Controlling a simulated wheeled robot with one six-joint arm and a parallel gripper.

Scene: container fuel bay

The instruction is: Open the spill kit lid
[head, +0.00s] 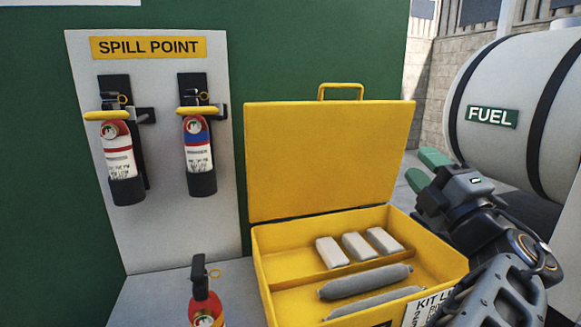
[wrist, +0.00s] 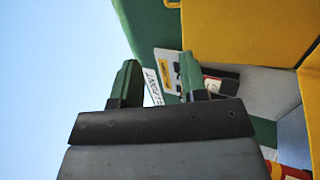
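The yellow spill kit (head: 262,285) is a box with its lid (head: 330,150) standing raised at the back, tilted upright. The lid's handle (head: 340,86) is on the top edge. Inside lie white packs (head: 358,246) and grey rolls (head: 365,281). My gripper (head: 425,168) is just right of the lid, apart from the handle and empty. In the wrist view its two green fingers (wrist: 158,78) stand apart with nothing between them. The yellow lid (wrist: 235,32) shows there at upper right.
Two extinguishers (head: 120,165) (head: 199,150) hang on the white panel under the SPILL POINT sign (head: 148,47). Another red extinguisher (head: 206,305) stands left of the kit. A white FUEL tank (head: 510,80) is at the right, behind my arm.

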